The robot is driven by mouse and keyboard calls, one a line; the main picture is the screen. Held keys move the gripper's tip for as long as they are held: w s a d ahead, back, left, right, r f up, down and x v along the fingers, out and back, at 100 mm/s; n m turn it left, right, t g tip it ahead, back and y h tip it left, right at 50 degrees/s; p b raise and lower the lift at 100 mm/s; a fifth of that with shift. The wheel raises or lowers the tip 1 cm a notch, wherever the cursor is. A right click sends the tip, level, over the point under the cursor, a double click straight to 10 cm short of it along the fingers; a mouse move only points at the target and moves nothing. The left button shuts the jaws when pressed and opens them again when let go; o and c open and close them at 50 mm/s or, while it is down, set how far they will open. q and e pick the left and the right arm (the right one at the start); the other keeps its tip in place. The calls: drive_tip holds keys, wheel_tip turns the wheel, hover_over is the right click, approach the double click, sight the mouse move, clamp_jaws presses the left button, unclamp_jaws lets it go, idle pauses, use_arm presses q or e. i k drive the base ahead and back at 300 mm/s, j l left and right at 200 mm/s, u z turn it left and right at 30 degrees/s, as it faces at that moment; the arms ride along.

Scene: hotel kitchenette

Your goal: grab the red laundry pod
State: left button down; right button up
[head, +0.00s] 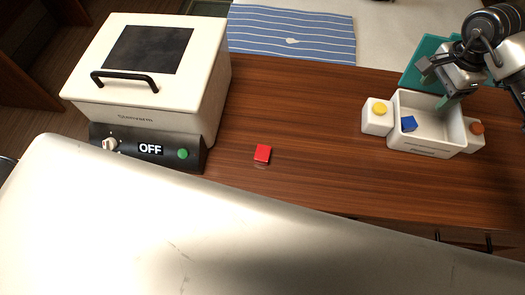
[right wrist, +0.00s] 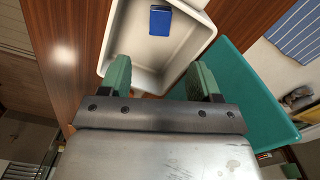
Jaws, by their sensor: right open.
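My right gripper (head: 437,86) is at the upper right of the head view, over the white bin, well to the right of the red pod. In the right wrist view its two green fingers (right wrist: 160,80) stand apart with nothing between them. My left gripper is not in view.
The white bin (head: 428,149) holds a blue pod (head: 409,123); side holders carry a yellow disc (head: 379,108) and a brown disc (head: 477,128). A teal board (head: 425,55) lies behind. The white appliance (head: 150,105) reads OFF.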

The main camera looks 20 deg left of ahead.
sight(262, 153)
drive_tip(key=j+z, duration=0.1)
drive_tip(key=j, duration=0.4)
drive_tip(key=k+j+z, duration=0.1)
drive_tip(key=j, duration=0.4)
drive_tip(key=k+j+z, duration=0.1)
drive_tip(key=j, duration=0.4)
drive_tip(key=k+j+z, duration=0.1)
drive_tip(key=j, duration=0.4)
drive_tip(key=k, duration=0.1)
